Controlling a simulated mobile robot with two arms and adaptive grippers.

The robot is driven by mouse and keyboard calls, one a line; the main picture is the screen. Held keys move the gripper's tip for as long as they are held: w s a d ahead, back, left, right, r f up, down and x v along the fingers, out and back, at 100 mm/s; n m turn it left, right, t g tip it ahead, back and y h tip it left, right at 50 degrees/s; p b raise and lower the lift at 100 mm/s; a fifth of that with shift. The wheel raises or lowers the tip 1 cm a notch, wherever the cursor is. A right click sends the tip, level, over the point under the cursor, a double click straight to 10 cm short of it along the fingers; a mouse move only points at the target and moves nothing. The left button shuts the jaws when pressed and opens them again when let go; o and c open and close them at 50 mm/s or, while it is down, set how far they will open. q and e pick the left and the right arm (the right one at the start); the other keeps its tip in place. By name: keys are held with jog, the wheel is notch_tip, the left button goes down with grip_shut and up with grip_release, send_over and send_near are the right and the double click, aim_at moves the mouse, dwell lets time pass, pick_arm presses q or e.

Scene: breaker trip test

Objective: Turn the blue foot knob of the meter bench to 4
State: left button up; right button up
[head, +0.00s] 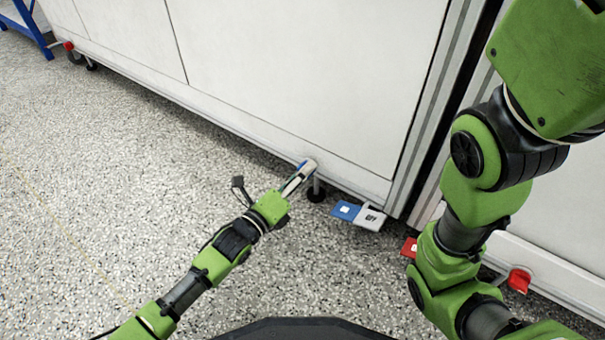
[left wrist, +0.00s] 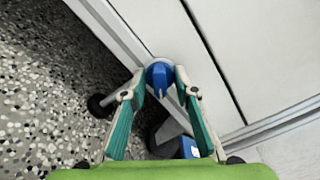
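The blue foot knob (left wrist: 160,78) sits low on the white cabinet front of the meter bench (head: 300,90). In the left wrist view it lies between my left gripper's fingertips (left wrist: 160,73), one on each side, with what looks like a thin gap at each. Its ridge points down and slightly right in that view; no scale numbers are readable. In the head view my left gripper (head: 300,176) is at the cabinet's bottom edge and hides most of the knob. My right arm shows at the right, but its gripper is not visible.
A blue plate (head: 346,211) and a grey plate (head: 371,218) with dark lettering stick out at floor level right of the left gripper. A black foot (head: 316,191) stands beside it. Speckled floor is clear at left.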

pick_arm(q)
grip_shut()
